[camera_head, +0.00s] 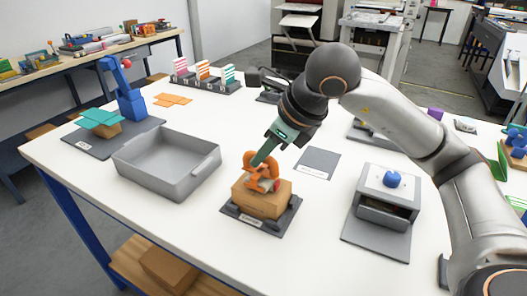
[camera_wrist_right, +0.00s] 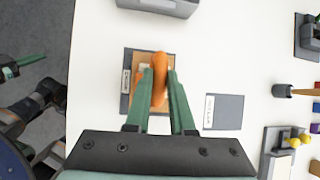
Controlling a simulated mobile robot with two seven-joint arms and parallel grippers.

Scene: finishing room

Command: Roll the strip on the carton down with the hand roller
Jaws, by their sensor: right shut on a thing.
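The brown carton (camera_head: 262,199) sits on a dark base plate (camera_head: 238,213) with a label at its front edge. The orange hand roller (camera_head: 251,165) is upright on or just above the carton's top; whether it touches is unclear. My right gripper (camera_head: 264,154) is shut on the roller from above. In the right wrist view the roller (camera_wrist_right: 159,75) lies between the green fingers of this gripper (camera_wrist_right: 158,88) and covers much of the carton. I cannot make out the strip clearly. Green and black parts at the left of the wrist view may be my left gripper (camera_wrist_right: 28,60); its jaws are unclear.
A grey tray (camera_head: 165,165) stands left of the carton. A flat grey pad (camera_head: 319,162) lies behind it to the right. A grey box with a blue knob (camera_head: 389,200) stands at the right. A blue stand (camera_head: 129,97) and a striped rack (camera_head: 203,76) are further back.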

